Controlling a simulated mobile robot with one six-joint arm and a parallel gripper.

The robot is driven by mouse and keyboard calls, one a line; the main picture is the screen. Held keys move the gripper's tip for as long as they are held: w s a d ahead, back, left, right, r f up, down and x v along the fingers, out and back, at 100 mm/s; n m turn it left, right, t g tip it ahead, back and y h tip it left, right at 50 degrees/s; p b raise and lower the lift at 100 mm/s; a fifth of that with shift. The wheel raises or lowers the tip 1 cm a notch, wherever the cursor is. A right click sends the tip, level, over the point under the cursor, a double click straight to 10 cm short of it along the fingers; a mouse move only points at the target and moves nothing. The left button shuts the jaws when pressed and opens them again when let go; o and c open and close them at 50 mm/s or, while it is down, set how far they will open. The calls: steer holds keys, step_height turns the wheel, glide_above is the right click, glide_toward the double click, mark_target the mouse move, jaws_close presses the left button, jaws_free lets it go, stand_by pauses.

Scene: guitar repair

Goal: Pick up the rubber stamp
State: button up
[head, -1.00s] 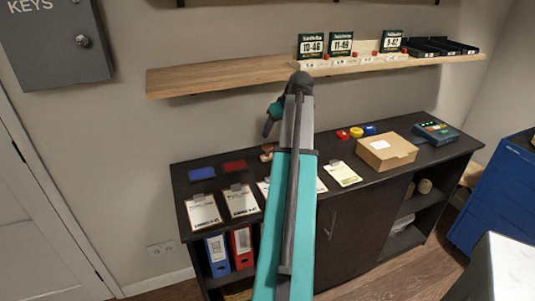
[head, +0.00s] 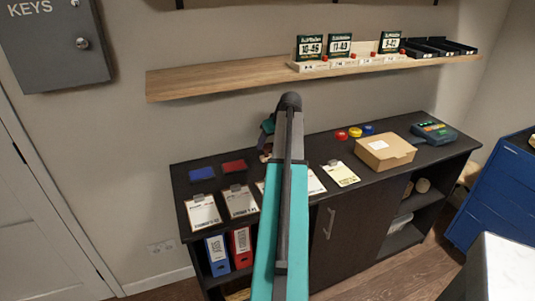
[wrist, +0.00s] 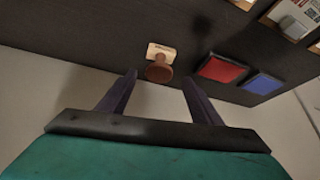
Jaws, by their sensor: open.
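The rubber stamp (wrist: 159,65) shows in the wrist view, with a round brown wooden handle and a pale base, on the dark cabinet top. In the head view only a small part of the stamp (head: 265,157) shows beside my arm. My gripper (wrist: 158,85) is open and empty in the wrist view. The stamp appears just beyond its fingertips, between their lines and left of the middle. In the head view my gripper (head: 266,150) is mostly hidden behind my arm, above the back of the cabinet top.
Red (wrist: 222,69) and blue (wrist: 263,83) ink pads lie to the right of the stamp in the wrist view. Clipboards (head: 203,212) lie along the front of the cabinet top. A wooden shelf (head: 220,82) runs above. A cardboard box (head: 385,152) stands to the right.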

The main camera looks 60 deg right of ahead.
mark_target(267, 146)
stand_by(0.4)
steer(key=shift+p+x, duration=0.95)
steer(key=shift+x, duration=1.65)
steer(key=shift+d, duration=0.1)
steer(key=c, duration=1.1)
